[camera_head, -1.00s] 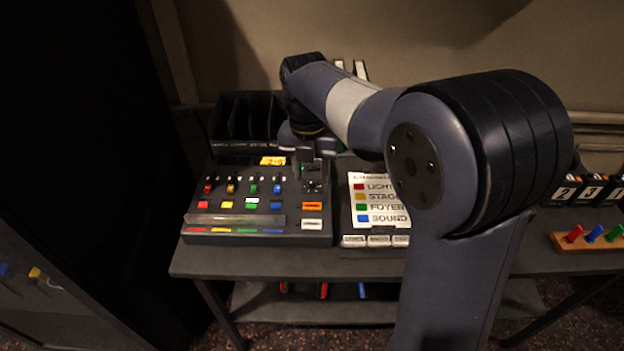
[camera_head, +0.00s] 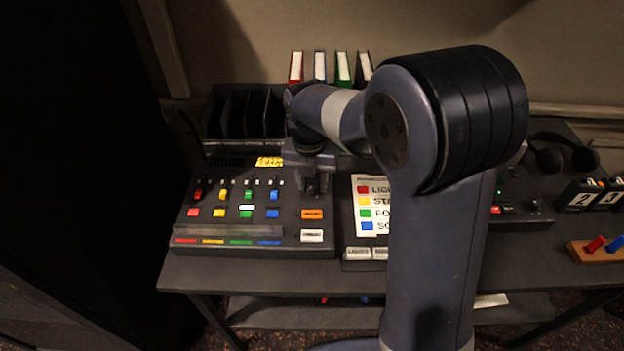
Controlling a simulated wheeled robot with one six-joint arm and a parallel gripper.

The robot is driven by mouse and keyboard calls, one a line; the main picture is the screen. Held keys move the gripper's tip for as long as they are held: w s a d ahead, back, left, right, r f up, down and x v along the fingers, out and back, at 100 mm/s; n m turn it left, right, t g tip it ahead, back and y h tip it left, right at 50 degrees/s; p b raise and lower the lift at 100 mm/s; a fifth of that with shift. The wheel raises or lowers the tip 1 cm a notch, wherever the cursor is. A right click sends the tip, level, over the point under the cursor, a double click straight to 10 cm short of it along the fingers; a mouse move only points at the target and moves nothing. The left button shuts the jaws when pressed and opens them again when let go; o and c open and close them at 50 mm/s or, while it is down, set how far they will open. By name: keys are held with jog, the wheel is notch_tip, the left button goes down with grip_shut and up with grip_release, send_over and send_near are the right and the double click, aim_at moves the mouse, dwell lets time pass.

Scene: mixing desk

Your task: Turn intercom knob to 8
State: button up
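The mixing desk (camera_head: 255,253) is a dark console on the table's left part, with red, yellow, green and blue faders and buttons. An orange button (camera_head: 312,214) and a white button (camera_head: 311,236) sit on its right side. My gripper (camera_head: 315,187) points down over the upper right of the desk, just above the orange button. Its fingers are dark and small, and I cannot tell whether they are apart or shut, or whether they touch anything. No intercom knob can be made out; the panel area under my gripper is hidden by it.
A card with coloured labels (camera_head: 368,180) stands right of the desk, partly behind my arm. A black divided rack (camera_head: 215,115) and several binders (camera_head: 320,67) stand behind. Headphones (camera_head: 562,152), number blocks (camera_head: 580,196) and a wooden peg board (camera_head: 594,256) are at the right.

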grip_shut()
